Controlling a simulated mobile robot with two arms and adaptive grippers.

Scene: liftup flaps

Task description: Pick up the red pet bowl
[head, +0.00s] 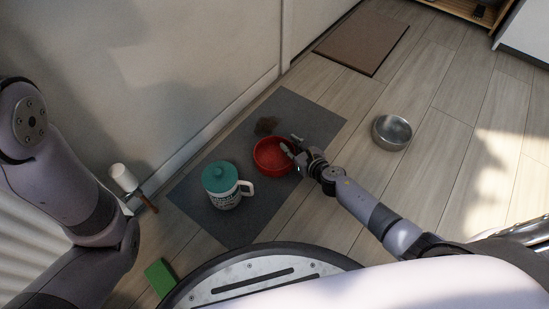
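The red pet bowl (268,160) sits upright on the dark grey mat (312,119) on the floor, near the middle of the head view. My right gripper (291,142) is at the bowl's right rim. Its fingers are apart, one reaching over the inside of the bowl and the other beside the rim. Whether either finger touches the bowl cannot be told. My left arm shows at the left, but its gripper is not in view.
A white mug with a teal lid (219,175) stands on the mat, close left of the bowl. A brown clump (266,126) lies behind the bowl. A metal bowl (391,132) sits on the floor at right. A green block (160,277) lies front left; the wall runs behind.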

